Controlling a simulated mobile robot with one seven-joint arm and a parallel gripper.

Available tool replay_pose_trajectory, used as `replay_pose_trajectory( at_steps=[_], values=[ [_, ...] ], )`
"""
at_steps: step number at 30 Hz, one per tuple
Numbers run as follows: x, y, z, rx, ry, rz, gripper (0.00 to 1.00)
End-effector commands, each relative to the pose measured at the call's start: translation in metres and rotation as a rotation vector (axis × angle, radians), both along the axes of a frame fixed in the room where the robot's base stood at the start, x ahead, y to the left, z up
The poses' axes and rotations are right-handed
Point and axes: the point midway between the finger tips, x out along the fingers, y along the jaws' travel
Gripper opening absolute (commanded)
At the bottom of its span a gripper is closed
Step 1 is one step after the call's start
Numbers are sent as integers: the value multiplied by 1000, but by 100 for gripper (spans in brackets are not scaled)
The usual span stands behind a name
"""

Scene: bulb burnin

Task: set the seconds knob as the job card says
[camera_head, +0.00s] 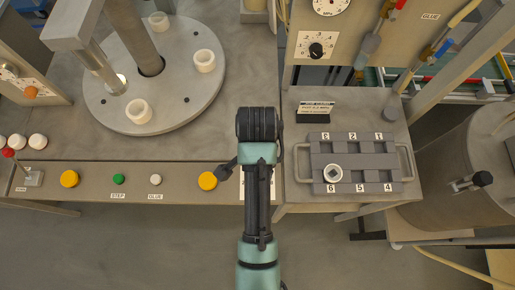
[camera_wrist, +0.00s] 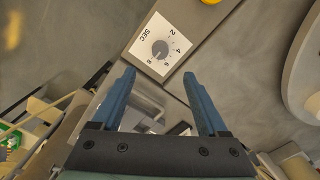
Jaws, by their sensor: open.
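The seconds knob (camera_wrist: 160,49) is a grey round knob on a white dial plate marked SEC, with numbers around it, in the wrist view. Its pointer is too small to read surely. My gripper (camera_wrist: 158,73) is open and empty, its two blue fingers spread just short of the dial plate, apart from the knob. In the head view my arm covers the knob, and only a strip of white plate shows beside it. A small printed card (camera_head: 317,106) stands at the back of the right-hand bench; its text is not legible to me.
Yellow (camera_head: 208,181), green (camera_head: 119,179) and white (camera_head: 155,180) buttons line the front panel. A round turntable (camera_head: 180,110) with white cups stands behind. A numbered grey tray (camera_head: 355,145) with handles lies right of my arm. A black knob (camera_head: 316,50) is on the back panel.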

Motion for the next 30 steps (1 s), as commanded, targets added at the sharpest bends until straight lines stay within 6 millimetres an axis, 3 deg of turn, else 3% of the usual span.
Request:
replay_pose_trajectory(
  at_steps=[16,22,30],
  values=[
    [-1,0,-100,-1,1,2,76],
    [0,0,-118,0,-2,2,76],
    [0,0,-123,0,-4,2,76]
  ],
)
